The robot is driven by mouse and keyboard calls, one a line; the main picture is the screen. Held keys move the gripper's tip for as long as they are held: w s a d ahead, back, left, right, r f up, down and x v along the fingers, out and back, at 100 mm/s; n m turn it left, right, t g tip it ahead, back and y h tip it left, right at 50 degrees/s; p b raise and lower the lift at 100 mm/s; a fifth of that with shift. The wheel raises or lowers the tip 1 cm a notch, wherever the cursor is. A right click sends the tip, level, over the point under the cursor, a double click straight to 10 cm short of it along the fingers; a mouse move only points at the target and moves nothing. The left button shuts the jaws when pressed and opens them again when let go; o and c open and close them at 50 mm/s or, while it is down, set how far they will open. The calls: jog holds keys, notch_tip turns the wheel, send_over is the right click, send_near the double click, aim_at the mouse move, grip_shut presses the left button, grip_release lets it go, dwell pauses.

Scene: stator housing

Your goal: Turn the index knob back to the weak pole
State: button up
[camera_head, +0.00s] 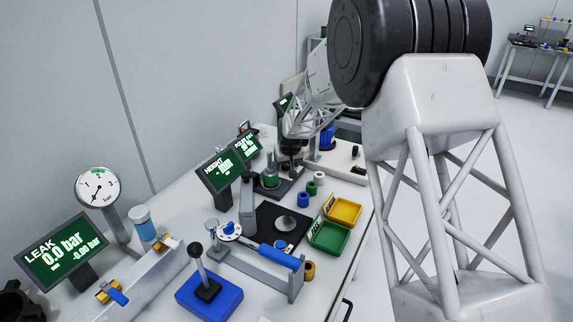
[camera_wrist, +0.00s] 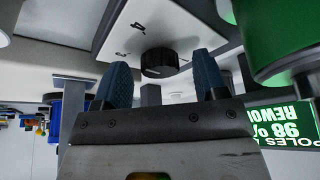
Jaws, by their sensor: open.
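The index knob (camera_wrist: 158,61) is black and ribbed, on a white panel (camera_wrist: 125,38) with black numerals; a 4 and a 3 can be read beside it. In the wrist view my gripper (camera_wrist: 164,62) has its two blue fingers apart, one on each side of the knob. I cannot tell whether either finger touches it. A green cylinder (camera_wrist: 277,38) stands to the right of the fingers. In the head view my gripper (camera_head: 291,145) is small at the back of the bench, and the knob is not discernible there.
A screen (camera_wrist: 300,128) appears upside down in the wrist view and reads POLES, 98 % and REWORK. In the head view, a height screen (camera_head: 220,170), a yellow tray (camera_head: 342,210), a green tray (camera_head: 330,237) and a blue-based lever (camera_head: 208,297) stand on the crowded bench.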

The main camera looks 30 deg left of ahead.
jog(key=shift+r, duration=0.15)
jog(key=shift+v, duration=0.95)
jog(key=v, duration=0.3)
jog(key=s+d, duration=0.8)
jog(key=shift+d, duration=0.4)
